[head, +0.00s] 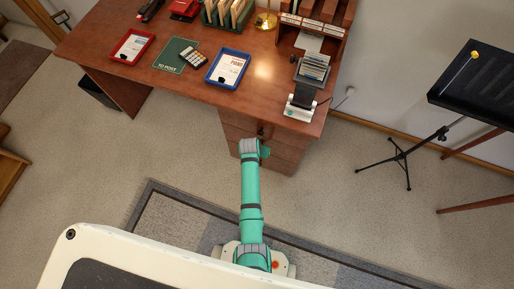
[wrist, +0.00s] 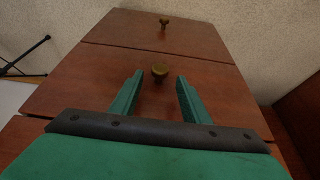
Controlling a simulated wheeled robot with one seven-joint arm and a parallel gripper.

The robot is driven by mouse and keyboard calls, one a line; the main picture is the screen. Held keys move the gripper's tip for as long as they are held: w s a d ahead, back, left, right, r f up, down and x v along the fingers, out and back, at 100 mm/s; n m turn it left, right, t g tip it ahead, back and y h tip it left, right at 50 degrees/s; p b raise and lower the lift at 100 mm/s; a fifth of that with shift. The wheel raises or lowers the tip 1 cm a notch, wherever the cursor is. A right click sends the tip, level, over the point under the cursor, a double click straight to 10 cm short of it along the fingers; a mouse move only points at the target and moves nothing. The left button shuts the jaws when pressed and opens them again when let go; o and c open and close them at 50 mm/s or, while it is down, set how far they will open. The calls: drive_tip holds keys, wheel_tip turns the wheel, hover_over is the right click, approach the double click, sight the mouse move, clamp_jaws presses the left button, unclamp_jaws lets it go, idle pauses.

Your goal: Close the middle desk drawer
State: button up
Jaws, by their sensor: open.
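The wooden desk (head: 190,55) has a stack of drawers (head: 285,150) under its right end. In the wrist view, which appears upside down, a drawer front (wrist: 90,75) with a round dark brass knob (wrist: 160,72) faces me; it looks like the middle drawer. I cannot tell how far it stands out. Another drawer front (wrist: 195,35) with its own knob (wrist: 163,22) lies beyond it, beside the floor. My gripper (wrist: 160,95) is open and empty, its fingers either side of the knob in the picture; contact is not clear. In the head view my gripper (head: 265,151) is at the drawers, partly hiding them.
A black music stand (head: 404,160) stands to the right. The carpet (head: 330,180) beside the drawers is clear.

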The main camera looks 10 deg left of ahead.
drive_tip(key=v, duration=0.7)
drive_tip(key=shift+r, duration=0.2)
drive_tip(key=s+d+r+t+y, duration=0.1)
drive_tip(key=s+r+t, duration=0.1)
drive_tip(key=s, duration=0.6)
drive_tip(key=s+d+r+t+y, duration=0.1)
drive_tip(key=s+d+r+t, duration=0.15)
drive_tip(key=s, duration=0.45)
drive_tip(key=s+d+r+t, duration=0.2)
drive_tip(key=s+r, duration=0.3)
drive_tip(key=r, duration=0.3)
drive_tip(key=s+d+r+n+t+h, duration=0.1)
drive_tip(key=s+r, duration=0.3)
drive_tip(key=r, duration=0.5)
drive_tip(key=s+d+r+t, duration=0.3)
drive_tip(key=s+d+r, duration=0.1)
drive_tip(key=r, duration=0.5)
drive_tip(key=shift+s+h, duration=0.3)
drive_tip(key=shift+s, duration=0.5)
